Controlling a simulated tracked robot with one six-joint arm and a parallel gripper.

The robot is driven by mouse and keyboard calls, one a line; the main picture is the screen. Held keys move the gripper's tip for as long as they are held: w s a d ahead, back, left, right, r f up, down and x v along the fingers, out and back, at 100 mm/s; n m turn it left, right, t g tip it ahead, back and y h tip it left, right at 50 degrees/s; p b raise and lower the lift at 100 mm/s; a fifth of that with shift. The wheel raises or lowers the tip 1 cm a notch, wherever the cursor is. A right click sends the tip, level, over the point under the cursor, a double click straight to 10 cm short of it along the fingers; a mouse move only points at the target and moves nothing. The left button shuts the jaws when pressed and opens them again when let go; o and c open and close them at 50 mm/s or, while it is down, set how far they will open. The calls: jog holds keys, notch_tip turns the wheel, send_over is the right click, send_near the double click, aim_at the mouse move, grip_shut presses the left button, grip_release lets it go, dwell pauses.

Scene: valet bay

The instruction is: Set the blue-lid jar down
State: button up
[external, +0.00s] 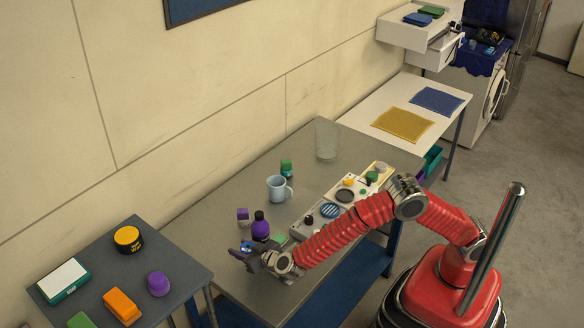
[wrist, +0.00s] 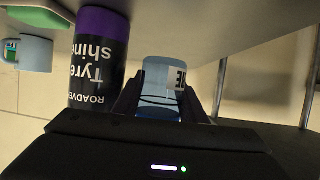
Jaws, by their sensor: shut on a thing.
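The blue-lid jar (wrist: 160,82) is between the fingers of my gripper (wrist: 166,100) in the wrist view, which is upside down. Its body is pale and clear blue with a white label, and a darker blue part shows lower in the picture. In the external view the jar (external: 247,246) is a small blue spot at my gripper (external: 248,253), near the front left edge of the grey table (external: 190,234). My gripper is shut on the jar. I cannot tell whether its base touches the table.
A purple and black tyre shine bottle (external: 260,228) stands close beside the jar; it also shows in the wrist view (wrist: 98,62). A purple block (external: 242,214), a light blue mug (external: 278,188) and a green-topped container (external: 286,168) stand behind. Bare table lies left of the jar.

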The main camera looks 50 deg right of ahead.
jog(key=shift+f, duration=2.25)
jog(key=o, duration=0.8)
jog(key=shift+f, duration=0.1)
jog(key=v, duration=1.2)
jog(key=shift+r, duration=0.25)
